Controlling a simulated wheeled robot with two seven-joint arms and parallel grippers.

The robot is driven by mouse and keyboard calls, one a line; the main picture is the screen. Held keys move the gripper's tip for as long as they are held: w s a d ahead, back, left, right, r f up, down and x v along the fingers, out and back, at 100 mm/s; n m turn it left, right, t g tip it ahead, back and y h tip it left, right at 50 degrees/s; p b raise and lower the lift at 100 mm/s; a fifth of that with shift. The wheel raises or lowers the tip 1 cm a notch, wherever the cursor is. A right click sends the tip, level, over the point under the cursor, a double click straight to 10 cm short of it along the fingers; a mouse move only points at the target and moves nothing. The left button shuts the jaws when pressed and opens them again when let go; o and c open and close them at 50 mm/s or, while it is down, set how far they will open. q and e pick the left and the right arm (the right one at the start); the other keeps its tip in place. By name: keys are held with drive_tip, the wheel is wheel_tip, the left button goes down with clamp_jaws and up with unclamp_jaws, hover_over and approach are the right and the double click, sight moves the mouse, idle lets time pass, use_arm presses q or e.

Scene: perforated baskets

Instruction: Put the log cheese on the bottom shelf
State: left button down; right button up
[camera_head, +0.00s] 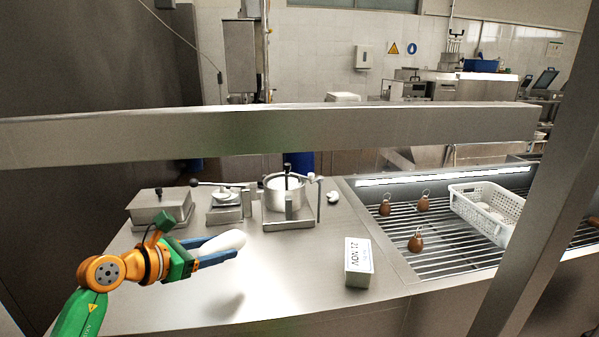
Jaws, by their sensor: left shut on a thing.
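My left gripper (214,251) is shut on a white, rounded, elongated thing (225,242), which looks like the log cheese. It is held above the steel worktop, and a soft shadow lies below it. The blue fingers hide part of it. A slatted metal rack (452,257) is at the right; I cannot tell whether it is the bottom shelf. My right gripper is not in view.
A white date block (358,263) stands at the worktop's right. Steel devices (290,209) line its back. A steel beam (270,135) crosses above.

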use_arm(q)
drive_tip(key=s+d+f+m+g+h, duration=0.1)
drive_tip(key=s+d+f+m+h, duration=0.1)
drive_tip(key=s, duration=1)
drive_tip(key=s+d+f+m+g+h, duration=0.1)
drive_tip(key=s+d+f+m+g, duration=0.1)
drive_tip(key=s, duration=0.9)
drive_tip(key=shift+s+d+h, duration=0.4)
drive_tip(key=shift+d, duration=0.4)
drive_tip(key=shift+g, duration=0.4)
